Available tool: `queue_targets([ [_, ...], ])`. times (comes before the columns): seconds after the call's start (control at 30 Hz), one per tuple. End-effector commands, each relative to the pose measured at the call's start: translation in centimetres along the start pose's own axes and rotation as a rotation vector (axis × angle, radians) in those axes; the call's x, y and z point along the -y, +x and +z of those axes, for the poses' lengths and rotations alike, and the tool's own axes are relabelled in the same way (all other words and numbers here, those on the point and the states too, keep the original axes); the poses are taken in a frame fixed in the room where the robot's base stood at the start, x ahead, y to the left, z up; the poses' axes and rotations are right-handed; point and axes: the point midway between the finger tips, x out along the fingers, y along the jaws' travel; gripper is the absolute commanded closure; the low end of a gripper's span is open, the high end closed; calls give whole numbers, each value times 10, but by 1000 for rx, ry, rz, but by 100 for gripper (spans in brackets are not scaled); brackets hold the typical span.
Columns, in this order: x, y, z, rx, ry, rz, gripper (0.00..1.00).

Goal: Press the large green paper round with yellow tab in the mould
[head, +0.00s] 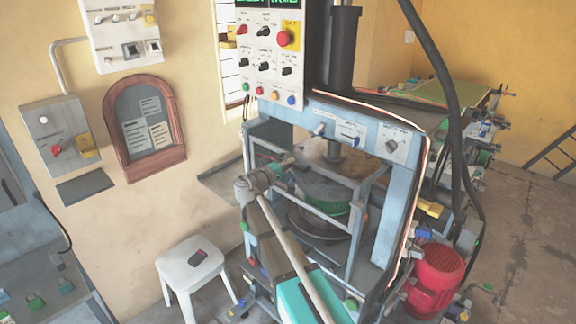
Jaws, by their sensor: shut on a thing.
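The press (388,225) is a pale blue-grey frame with an open front. Inside it, a green ribbed rim (328,207) shows low over the round dark mould (320,226); it looks like the large green paper round. My gripper (284,168) is a small dark shape at the left opening of the press, beyond my grey wrist joint. It is shut, with a small yellow bit beside it that looks like the tab. The fingertips and their contact with the round are too small to see clearly.
A control panel (270,55) with knobs and a red button hangs over the press front. A white stool (192,272) with a small dark object stands left. A red motor (436,272) sits at lower right. Black hoses hang at right. Bare floor lies far right.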

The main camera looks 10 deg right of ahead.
Motion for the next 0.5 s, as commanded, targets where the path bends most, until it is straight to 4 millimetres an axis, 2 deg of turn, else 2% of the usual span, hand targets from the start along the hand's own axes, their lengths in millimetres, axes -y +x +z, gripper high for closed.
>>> queue_targets([
  [0.03,11,0,0,1,0,-2,100],
  [0.5,76,1,1,3,0,-2,100],
])
